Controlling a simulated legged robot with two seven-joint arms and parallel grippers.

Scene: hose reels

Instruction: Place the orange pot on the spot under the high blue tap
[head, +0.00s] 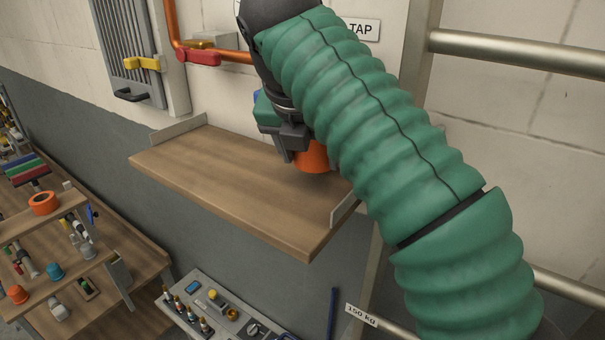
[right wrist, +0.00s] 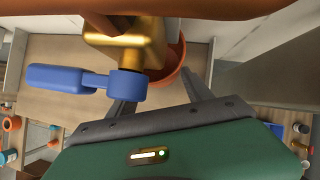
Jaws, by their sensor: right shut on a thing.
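The orange pot (head: 313,157) shows partly behind my right arm, over the right part of the wooden shelf (head: 200,180). My right gripper (head: 292,150) is shut on the pot. In the right wrist view the fingers (right wrist: 157,98) reach to the orange pot (right wrist: 178,72), whose rim shows behind the brass tap body (right wrist: 135,48). The blue tap handle (right wrist: 68,78) points left there, close above the fingers. In the head view only a sliver of the blue handle (head: 256,96) shows. The spot is hidden, and I cannot tell whether the pot touches the shelf. My left gripper is not in view.
A red-handled tap (head: 198,57) sits on the copper pipe to the left. The shelf has raised metal end plates, and its left half is clear. A workbench (head: 130,255) with small items stands lower left. Metal rails (head: 520,50) run at the right.

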